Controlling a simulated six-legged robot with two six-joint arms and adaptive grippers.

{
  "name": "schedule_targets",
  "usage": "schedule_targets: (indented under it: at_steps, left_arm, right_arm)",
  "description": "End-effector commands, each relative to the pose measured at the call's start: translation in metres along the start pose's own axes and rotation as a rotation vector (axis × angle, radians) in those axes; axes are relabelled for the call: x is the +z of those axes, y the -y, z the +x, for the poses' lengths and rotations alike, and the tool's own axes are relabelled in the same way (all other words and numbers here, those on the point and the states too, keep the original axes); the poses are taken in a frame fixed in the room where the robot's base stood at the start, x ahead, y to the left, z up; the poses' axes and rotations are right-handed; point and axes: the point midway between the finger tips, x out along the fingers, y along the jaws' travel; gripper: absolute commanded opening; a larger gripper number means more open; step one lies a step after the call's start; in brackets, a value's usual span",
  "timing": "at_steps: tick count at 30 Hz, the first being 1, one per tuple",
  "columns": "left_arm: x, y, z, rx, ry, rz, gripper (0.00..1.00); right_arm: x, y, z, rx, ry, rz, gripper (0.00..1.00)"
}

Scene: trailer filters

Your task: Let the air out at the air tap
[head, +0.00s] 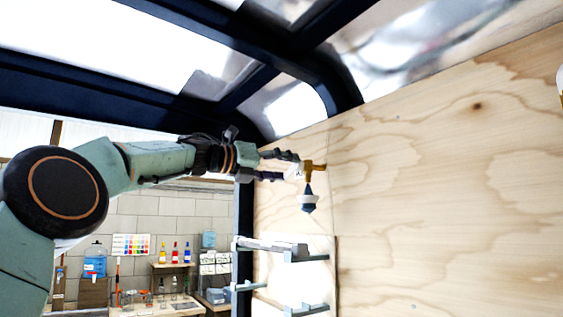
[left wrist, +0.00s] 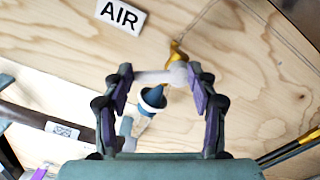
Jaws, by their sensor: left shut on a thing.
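The air tap (head: 316,168) is a brass fitting high on the plywood wall. A blue cone with a white band (head: 309,203) hangs below it; in the left wrist view the cone (left wrist: 152,100) shows between my fingers. My left gripper (head: 292,165) reaches the tap from the left. In the left wrist view my left gripper (left wrist: 160,77) has its fingertips at both ends of a pale tap handle (left wrist: 158,77), shut on it, with the brass part (left wrist: 177,53) just beyond. The AIR label (left wrist: 121,15) is on the wall nearby. My right gripper is not in view.
A rack with shelves (head: 270,246) stands below the tap against the wall. Dark frame beams (head: 320,75) run overhead. A workbench with bottles (head: 170,250) and a blue water jug (head: 95,260) are further back. The plywood right of the tap is clear.

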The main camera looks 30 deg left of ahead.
Motion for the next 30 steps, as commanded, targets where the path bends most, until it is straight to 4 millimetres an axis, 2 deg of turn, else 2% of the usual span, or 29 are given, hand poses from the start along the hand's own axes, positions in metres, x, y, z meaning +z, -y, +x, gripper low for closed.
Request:
schedule_targets:
  at_steps: [18, 30]
  left_arm:
    - [-0.012, 0.001, 0.000, -0.001, -0.003, -0.579, 0.27]
    - [-0.018, 0.003, 0.000, 0.000, -0.002, -0.829, 0.27]
  right_arm:
    - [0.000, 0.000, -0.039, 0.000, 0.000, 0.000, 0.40]
    - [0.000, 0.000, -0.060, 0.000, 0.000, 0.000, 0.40]
